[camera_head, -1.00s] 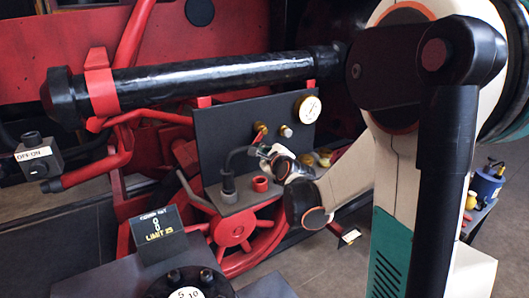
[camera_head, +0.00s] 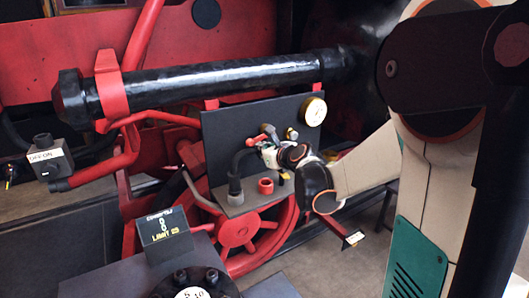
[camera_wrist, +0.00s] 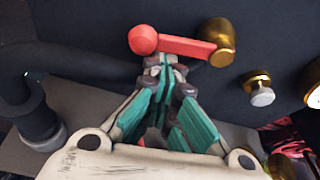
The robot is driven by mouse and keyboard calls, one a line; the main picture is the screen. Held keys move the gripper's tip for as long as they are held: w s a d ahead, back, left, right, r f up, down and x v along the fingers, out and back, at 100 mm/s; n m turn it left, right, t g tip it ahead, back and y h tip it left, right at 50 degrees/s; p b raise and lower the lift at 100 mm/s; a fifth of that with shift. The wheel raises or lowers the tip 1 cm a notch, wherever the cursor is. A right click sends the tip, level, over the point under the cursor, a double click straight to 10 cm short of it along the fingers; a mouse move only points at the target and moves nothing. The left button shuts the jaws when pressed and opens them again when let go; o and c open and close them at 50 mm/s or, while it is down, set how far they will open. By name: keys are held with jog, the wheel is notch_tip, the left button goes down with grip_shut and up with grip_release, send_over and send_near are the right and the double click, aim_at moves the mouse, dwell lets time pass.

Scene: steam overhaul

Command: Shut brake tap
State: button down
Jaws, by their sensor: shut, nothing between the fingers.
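The brake tap shows in the wrist view as a red lever (camera_wrist: 185,46) with a round red knob at its left end and a brass body (camera_wrist: 222,40) at its right end. The lever lies nearly level across the dark panel. I cannot tell whether the tips touch the lever. In the head view my gripper (camera_head: 267,150) is partly hidden by my wrist.
The dark panel (camera_head: 225,130) also carries a pressure gauge (camera_head: 312,111) and a small brass valve with a pale knob (camera_wrist: 261,96). A black hose (camera_wrist: 75,62) bends down at the left. A red cup (camera_head: 265,186) stands on the ledge below.

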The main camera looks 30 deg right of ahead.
jog(key=shift+a+r+m+y, duration=0.3)
jog(key=shift+r+m, duration=0.15)
jog(key=shift+m, duration=0.25)
jog(key=shift+s, duration=0.1)
